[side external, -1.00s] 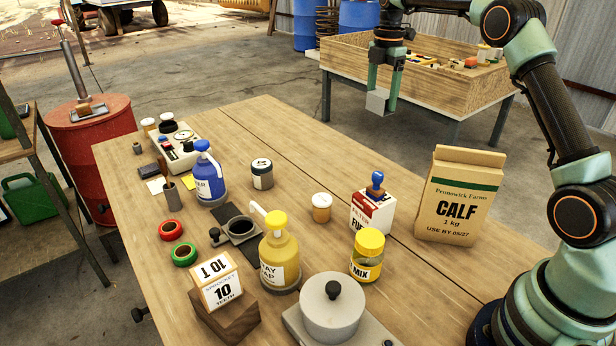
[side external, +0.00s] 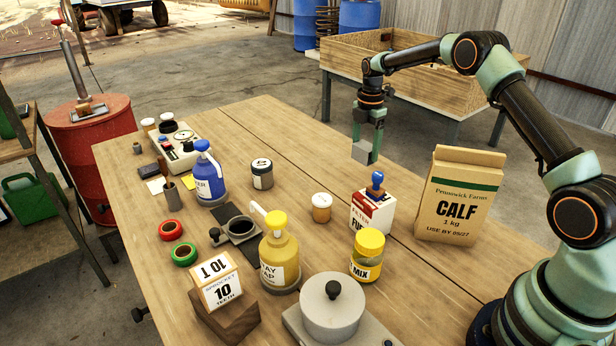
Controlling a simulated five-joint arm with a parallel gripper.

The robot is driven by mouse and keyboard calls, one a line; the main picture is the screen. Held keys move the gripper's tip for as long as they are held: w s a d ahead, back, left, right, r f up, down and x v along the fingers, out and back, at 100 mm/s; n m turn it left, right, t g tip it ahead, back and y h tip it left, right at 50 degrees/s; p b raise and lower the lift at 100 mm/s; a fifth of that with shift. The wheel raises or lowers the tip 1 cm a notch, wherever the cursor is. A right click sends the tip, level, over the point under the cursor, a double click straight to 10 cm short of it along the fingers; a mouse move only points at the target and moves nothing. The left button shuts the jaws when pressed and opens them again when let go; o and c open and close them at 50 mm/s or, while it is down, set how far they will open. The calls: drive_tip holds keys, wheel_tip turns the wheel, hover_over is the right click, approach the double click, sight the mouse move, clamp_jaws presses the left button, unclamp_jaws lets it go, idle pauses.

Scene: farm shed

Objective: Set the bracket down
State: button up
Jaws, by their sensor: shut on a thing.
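My gripper (side external: 368,148) hangs pointing down over the far right part of the wooden table (side external: 300,135). It is shut on the bracket (side external: 362,152), a small plain grey block-like piece at the fingertips. The bracket looks to be above the table's far edge, with no contact visible. Its exact height and its far side cannot be told from this view.
Below and nearer stand a red and white filter box (side external: 372,212) with a blue-handled stamp, a small orange jar (side external: 321,208), a grey tin (side external: 262,174) and a CALF bag (side external: 460,195). The far middle of the table is clear. A wooden crate (side external: 440,85) stands behind.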

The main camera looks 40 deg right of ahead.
drive_tip(key=shift+f, duration=2.75)
drive_tip(key=shift+f, duration=0.15)
drive_tip(key=o, duration=1.4)
